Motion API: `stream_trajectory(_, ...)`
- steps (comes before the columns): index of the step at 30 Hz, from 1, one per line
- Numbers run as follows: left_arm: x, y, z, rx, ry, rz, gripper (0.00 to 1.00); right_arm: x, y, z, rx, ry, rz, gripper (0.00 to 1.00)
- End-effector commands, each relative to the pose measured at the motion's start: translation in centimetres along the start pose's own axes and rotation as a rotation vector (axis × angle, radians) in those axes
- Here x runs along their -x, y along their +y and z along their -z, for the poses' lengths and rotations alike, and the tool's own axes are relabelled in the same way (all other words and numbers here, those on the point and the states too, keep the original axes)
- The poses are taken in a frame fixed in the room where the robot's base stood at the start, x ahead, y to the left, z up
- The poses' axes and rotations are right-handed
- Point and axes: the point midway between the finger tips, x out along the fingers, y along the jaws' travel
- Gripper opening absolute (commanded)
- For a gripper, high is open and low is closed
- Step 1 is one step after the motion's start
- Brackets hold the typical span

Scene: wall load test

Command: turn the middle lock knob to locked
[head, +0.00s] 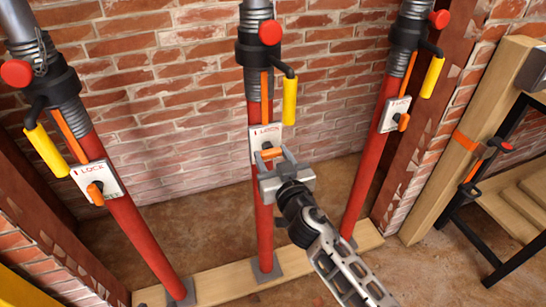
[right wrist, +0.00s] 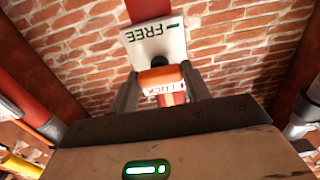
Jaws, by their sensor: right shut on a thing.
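The middle red prop (head: 264,205) carries a white lock plate (head: 258,143) with LOCK lettering near its top. Its orange knob (head: 268,153) sits on the plate. My right gripper (head: 273,161) reaches up to it from below right and is shut on the knob. In the right wrist view the orange knob (right wrist: 160,77) lies between the two grey fingers. The plate (right wrist: 155,43) shows green FREE lettering, upside down, and red LOCK lettering nearer the gripper. The fingers partly hide the plate, and the knob's exact angle is hard to read. My left gripper is not in view.
A left prop (head: 140,235) and a right prop (head: 367,165) carry similar orange knobs. Yellow handles (head: 290,101) and red buttons (head: 270,32) sit above the plates. A brick wall stands behind. A wooden post and black-framed rack (head: 500,200) stand at the right.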

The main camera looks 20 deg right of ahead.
Motion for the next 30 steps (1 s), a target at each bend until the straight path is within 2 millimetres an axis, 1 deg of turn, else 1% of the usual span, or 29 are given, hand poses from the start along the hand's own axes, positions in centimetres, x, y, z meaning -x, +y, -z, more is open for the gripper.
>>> stream_trajectory(5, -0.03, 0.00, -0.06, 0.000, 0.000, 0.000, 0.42, 0.01, 0.03, -0.02, 0.025, 0.000, -0.001, 0.24)
stream_trajectory(11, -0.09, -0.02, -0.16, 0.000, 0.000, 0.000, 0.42, 0.01, 0.03, -0.04, 0.117, 0.000, -0.001, 0.24)
stream_trajectory(17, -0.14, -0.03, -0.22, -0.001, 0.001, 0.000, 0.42, 0.00, 0.02, -0.04, 0.278, 0.000, 0.000, 0.24)
stream_trajectory(30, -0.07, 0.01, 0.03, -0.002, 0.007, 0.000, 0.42, 0.00, 0.01, 0.00, 0.696, 0.000, 0.000, 0.24)
